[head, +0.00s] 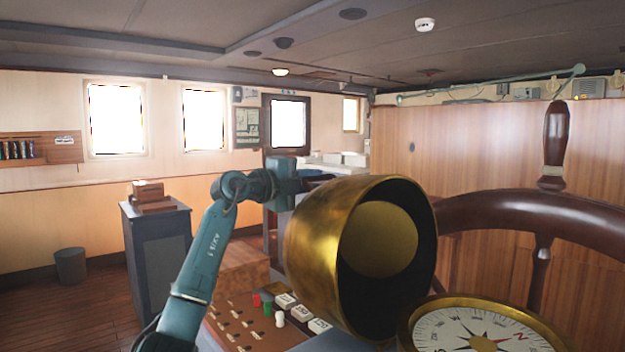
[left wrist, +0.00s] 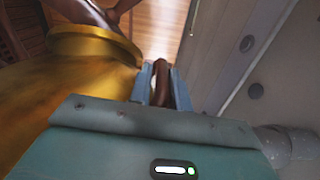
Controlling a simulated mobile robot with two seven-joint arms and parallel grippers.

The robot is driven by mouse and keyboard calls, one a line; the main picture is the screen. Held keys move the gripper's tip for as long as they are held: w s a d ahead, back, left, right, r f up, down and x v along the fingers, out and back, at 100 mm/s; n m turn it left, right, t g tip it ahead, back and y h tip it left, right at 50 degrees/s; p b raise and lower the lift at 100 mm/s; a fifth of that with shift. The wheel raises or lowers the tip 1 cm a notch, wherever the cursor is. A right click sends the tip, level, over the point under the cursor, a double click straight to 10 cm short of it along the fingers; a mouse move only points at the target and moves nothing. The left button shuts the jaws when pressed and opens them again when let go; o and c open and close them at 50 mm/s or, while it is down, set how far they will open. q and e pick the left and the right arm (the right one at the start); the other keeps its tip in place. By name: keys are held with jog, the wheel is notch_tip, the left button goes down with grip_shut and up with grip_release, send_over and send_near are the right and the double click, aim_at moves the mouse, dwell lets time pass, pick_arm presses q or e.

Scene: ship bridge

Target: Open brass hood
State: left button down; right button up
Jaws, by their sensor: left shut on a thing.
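The brass hood (head: 310,235) is tipped up on its side, left of the compass (head: 475,330). Its dark hollow faces right, and the compass dial is uncovered. The hood also shows as a large gold surface in the left wrist view (left wrist: 75,90). My left arm comes up from the lower left, and its wrist is beside the hood's upper left. My left gripper (left wrist: 160,85) is shut on a dark brown handle (left wrist: 161,80) beside the hood. In the head view the hood hides the fingertips. My right gripper is not in view.
A wooden steering wheel (head: 500,210) stands close on the right, with a spoke handle pointing up. A panel of buttons and switches (head: 245,312) lies below the hood. A grey cabinet (head: 157,255) stands at the left, with open floor beside it.

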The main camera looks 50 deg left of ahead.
pick_arm(q)
jog(key=shift+a+r, duration=0.1)
jog(key=shift+r, duration=0.1)
jog(key=c, duration=1.4)
grip_release()
jog(key=shift+c, duration=0.2)
jog(key=shift+o, duration=0.2)
jog(key=shift+f, duration=0.1)
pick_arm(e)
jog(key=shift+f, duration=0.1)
